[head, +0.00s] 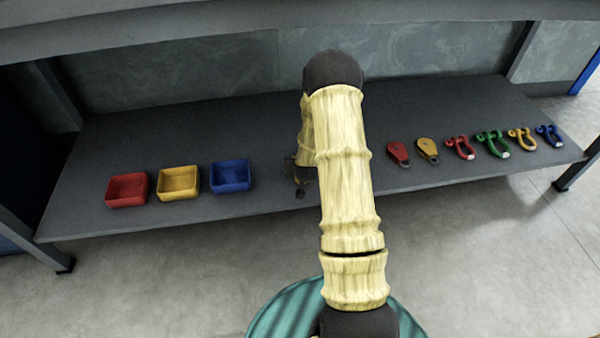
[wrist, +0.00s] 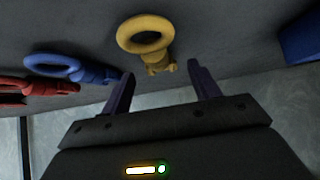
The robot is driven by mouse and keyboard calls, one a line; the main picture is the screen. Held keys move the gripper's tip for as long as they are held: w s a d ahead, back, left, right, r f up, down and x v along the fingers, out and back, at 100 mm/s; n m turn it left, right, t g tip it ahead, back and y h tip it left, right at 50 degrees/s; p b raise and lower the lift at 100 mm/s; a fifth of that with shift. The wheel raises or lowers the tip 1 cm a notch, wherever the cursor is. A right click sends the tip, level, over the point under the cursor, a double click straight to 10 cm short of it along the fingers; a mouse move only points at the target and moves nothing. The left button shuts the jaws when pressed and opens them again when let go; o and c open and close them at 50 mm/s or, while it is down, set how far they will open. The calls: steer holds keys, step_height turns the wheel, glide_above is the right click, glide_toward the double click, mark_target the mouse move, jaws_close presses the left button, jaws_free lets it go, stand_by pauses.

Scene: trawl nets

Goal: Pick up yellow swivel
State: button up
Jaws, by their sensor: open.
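The yellow swivel (wrist: 148,42) lies on the dark shelf in the wrist view, with its ring away from me and its narrower stub end towards my gripper. My gripper (wrist: 160,76) is open, with its two fingertips apart to either side of the stub end. Nothing is held. Whether the fingers are down level with the swivel I cannot tell. In the head view my arm hides the swivel and most of my gripper.
In the wrist view a blue swivel (wrist: 68,69) and a red swivel (wrist: 38,88) lie to the left. Red (head: 127,202), yellow (head: 178,195) and blue (head: 230,189) bins stand left on the shelf (head: 80,222). Pulleys (head: 397,152) and shackles (head: 492,143) lie right. An upper shelf (head: 200,25) overhangs.

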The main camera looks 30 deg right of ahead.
steer(key=b+x, duration=0.1)
steer(key=x, duration=0.1)
steer(key=shift+w+d+f, duration=0.1)
steer(key=shift+w+f, duration=0.15)
steer(key=shift+r, duration=0.1)
jaws_close()
step_height(320, 180, up, 10)
steer(key=p, duration=0.6)
stand_by(0.3)
stand_by(0.5)
